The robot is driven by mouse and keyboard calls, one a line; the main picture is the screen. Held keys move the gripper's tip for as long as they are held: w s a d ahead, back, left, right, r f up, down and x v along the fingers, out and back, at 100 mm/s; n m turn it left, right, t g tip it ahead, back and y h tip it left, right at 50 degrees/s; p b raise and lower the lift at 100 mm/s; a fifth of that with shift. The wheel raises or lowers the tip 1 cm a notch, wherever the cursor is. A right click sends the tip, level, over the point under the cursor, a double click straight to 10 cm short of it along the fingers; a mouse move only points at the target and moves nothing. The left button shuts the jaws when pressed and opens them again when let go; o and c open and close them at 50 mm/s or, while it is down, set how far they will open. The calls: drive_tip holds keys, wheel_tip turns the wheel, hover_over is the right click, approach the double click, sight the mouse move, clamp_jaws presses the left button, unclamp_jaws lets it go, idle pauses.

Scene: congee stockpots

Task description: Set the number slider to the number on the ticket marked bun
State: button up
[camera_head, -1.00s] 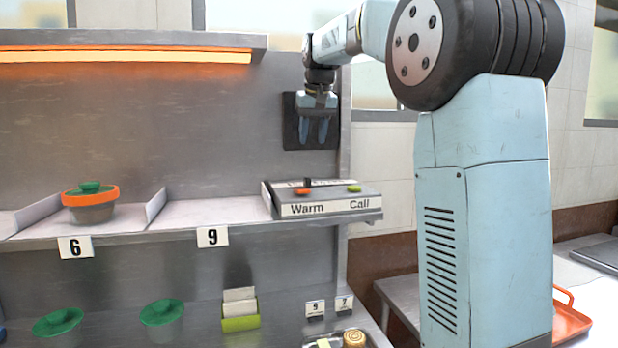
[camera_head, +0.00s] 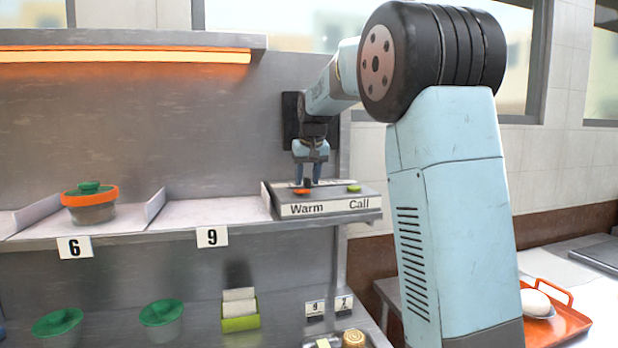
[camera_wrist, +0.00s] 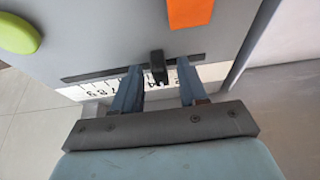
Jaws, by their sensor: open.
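The number slider is a black knob (camera_wrist: 158,67) in a dark slot on a grey control box (camera_head: 345,202). A white number scale (camera_wrist: 98,90) runs along the slot, partly hidden by my fingers and upside down in the wrist view. My gripper (camera_head: 309,178) is open, pointing down at the box from above. In the wrist view its fingertips (camera_wrist: 159,72) lie on either side of the knob, with a visible gap on each side. Two small white tickets, one (camera_head: 315,308) showing 9 and another (camera_head: 343,304), stand on the lower counter; their smaller marks are unreadable.
The box bears an orange Warm button (camera_head: 302,191) and a green Call button (camera_head: 354,188). A lidded pot (camera_head: 90,214) stands left on the shelf, with labels 6 (camera_head: 75,247) and 9 (camera_head: 212,237) along the edge. Green-lidded pots (camera_head: 161,318) and a green card holder (camera_head: 240,322) stand below.

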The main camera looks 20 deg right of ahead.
drive_tip(key=shift+f, duration=0.1)
clamp_jaws()
idle(0.4)
